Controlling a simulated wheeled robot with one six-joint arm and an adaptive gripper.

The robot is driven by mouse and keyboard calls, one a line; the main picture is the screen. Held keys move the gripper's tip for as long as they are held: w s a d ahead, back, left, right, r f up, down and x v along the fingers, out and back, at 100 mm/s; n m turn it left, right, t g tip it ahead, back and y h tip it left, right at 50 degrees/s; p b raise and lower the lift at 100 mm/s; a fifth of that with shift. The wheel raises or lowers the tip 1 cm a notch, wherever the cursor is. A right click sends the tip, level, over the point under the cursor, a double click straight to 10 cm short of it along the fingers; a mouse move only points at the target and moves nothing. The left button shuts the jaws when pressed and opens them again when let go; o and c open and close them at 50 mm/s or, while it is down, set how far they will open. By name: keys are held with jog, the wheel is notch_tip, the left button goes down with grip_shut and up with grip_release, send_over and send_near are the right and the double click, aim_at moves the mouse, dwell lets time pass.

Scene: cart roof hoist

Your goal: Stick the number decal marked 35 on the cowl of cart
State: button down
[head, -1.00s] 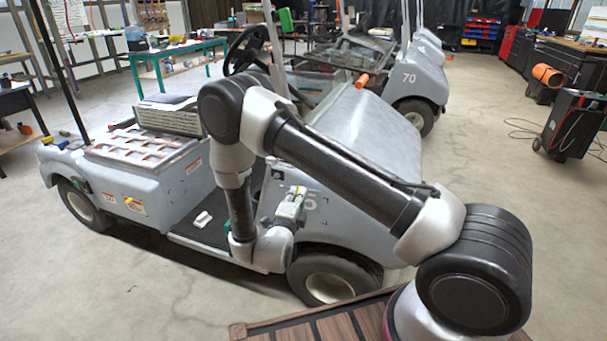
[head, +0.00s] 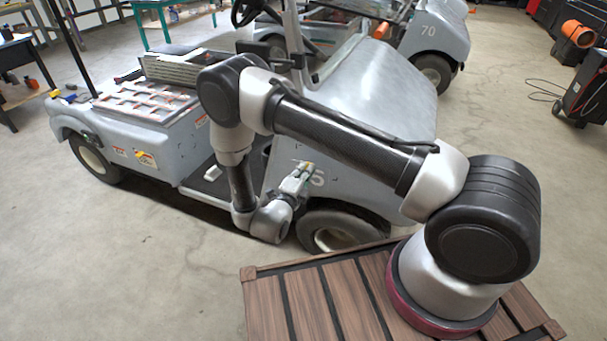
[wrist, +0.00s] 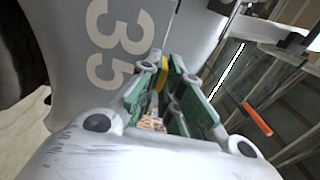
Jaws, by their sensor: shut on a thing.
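The grey-blue cart (head: 365,95) stands in front of me, with its cowl side facing me. White digits 35 (wrist: 118,45) show on the cowl in the wrist view, turned on their side. In the head view the 5 (head: 317,179) shows just past my gripper (head: 304,172), which partly covers the number. In the wrist view my gripper (wrist: 163,68) has green-padded fingers, shut on a thin yellow-edged thing (wrist: 162,73) beside the digits. I cannot tell what that thing is, or whether it touches the cowl.
The cart's front wheel (head: 340,234) is just below my gripper. My wooden-topped base is at the bottom. A second cart marked 70 (head: 428,30) stands behind. A dark cabinet (head: 590,92) and an orange cylinder (head: 578,33) are at right. The floor (head: 500,130) between is clear.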

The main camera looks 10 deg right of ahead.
jog(key=shift+x, duration=2.95)
jog(key=shift+w+d, duration=0.35)
jog(key=shift+w, duration=0.15)
jog(key=c, duration=1.5)
grip_release()
jog(key=o, duration=0.5)
jog(key=shift+c, duration=0.2)
jog(key=v, duration=0.7)
